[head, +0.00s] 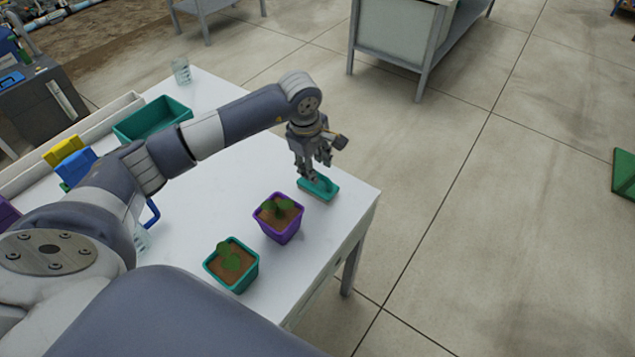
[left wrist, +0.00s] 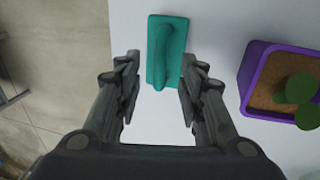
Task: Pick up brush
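The brush (head: 319,188) is a teal block with a raised handle, lying on the white table (head: 215,95) near its right edge. In the left wrist view the brush (left wrist: 166,50) lies ahead of and partly between the fingers. My left gripper (head: 315,172) is over the brush in the head view and hides part of it. In the left wrist view the left gripper (left wrist: 158,92) has its fingers spread on either side of the brush, with nothing held. I cannot tell its exact height above the brush. My right gripper is not in view.
A purple pot (head: 278,218) with a plant stands close to the brush, and a teal pot (head: 232,264) stands nearer. A teal bin (head: 152,119), a clear beaker (head: 181,71) and yellow and blue items (head: 70,158) are farther left. Open floor lies past the table's right edge.

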